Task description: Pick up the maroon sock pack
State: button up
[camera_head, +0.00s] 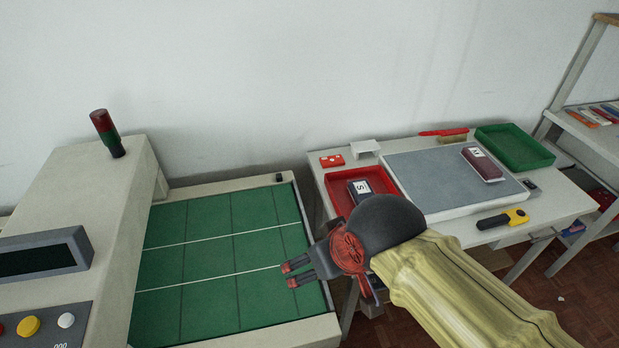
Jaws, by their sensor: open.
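The maroon sock pack (484,166) lies on the grey mat (431,183) on the right-hand table, towards the mat's right side. It has a white label at its far left end. My gripper (290,275) is open and empty. Its red-tipped fingers point left over the green surface (212,262), well to the left of the pack. My arm comes in from the lower right and does not cover the pack.
A red tray (392,181) holds a dark pack (354,187) labelled S, partly behind my wrist. A green tray (515,147) stands at the back right. A yellow-and-black tool (503,219) lies at the front edge. A red-and-green signal light (105,134) stands at left.

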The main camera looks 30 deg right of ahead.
aim_at(480, 161)
jog(key=l+z, duration=0.2)
jog(key=z, duration=1.75)
jog(key=i+l+z, duration=0.15)
jog(key=i+z, duration=0.35)
jog(key=i, duration=0.15)
jog(key=i+j+z, duration=0.1)
jog(key=i+z, duration=0.35)
jog(key=i, duration=0.25)
